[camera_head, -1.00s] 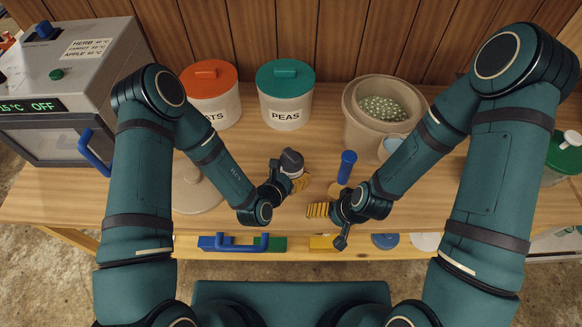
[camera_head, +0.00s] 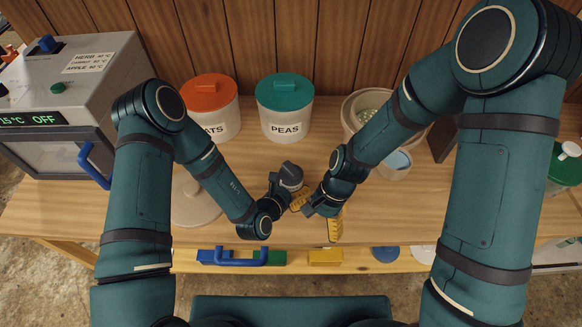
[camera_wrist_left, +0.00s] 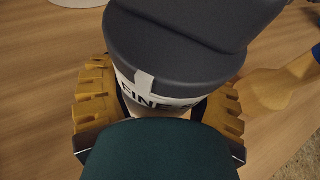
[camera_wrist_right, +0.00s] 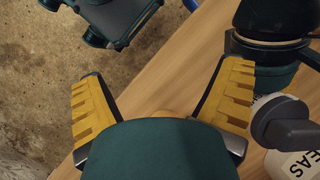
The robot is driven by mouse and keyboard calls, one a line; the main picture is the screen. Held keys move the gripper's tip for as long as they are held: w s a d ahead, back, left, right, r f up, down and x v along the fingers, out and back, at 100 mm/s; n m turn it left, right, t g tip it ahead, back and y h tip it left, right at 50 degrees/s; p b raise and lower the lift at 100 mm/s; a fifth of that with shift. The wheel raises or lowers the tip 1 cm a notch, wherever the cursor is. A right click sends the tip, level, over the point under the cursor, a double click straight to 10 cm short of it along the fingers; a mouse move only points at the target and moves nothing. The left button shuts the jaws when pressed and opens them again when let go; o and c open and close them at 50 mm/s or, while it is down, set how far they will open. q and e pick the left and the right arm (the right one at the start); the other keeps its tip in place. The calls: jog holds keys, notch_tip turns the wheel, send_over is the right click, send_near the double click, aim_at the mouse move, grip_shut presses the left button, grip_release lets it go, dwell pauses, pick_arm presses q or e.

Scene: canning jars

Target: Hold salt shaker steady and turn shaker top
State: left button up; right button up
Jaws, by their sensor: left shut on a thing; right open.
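The salt shaker (camera_head: 290,174) stands upright on the table in front of the PEAS canister. It has a white body and a dark grey top with a raised grip. In the left wrist view its top (camera_wrist_left: 175,60) fills the upper middle, above a label partly reading FINE. My left gripper (camera_head: 287,188) is shut around the shaker's body below the top. My right gripper (camera_head: 318,212) is open and empty, close to the right and near side of the shaker, not around its top. In the right wrist view the shaker's grey top (camera_wrist_right: 283,122) is at the right, outside the fingers.
The PEAS canister (camera_head: 285,112) and an orange-lidded canister (camera_head: 214,112) stand behind. A grey box with a display (camera_head: 60,75) is at the left, a beige pot (camera_head: 352,112) at the right. A pale round lid (camera_head: 195,203) lies left of my left gripper.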

notch_tip(320, 180, up, 3)
jog(key=a+m, duration=0.1)
jog(key=a, duration=0.1)
notch_tip(320, 180, up, 10)
jog(key=m+g, duration=0.1)
jog(key=m, duration=0.1)
send_over(291, 167)
jog(key=s+d, duration=0.2)
jog(key=w+d+t, duration=0.1)
jog(key=w, duration=0.3)
jog(key=x, duration=1.1)
jog(key=shift+w+d+f, duration=0.1)
jog(key=shift+w+d, duration=0.05)
jog(key=shift+d, duration=0.1)
jog(key=c, duration=1.2)
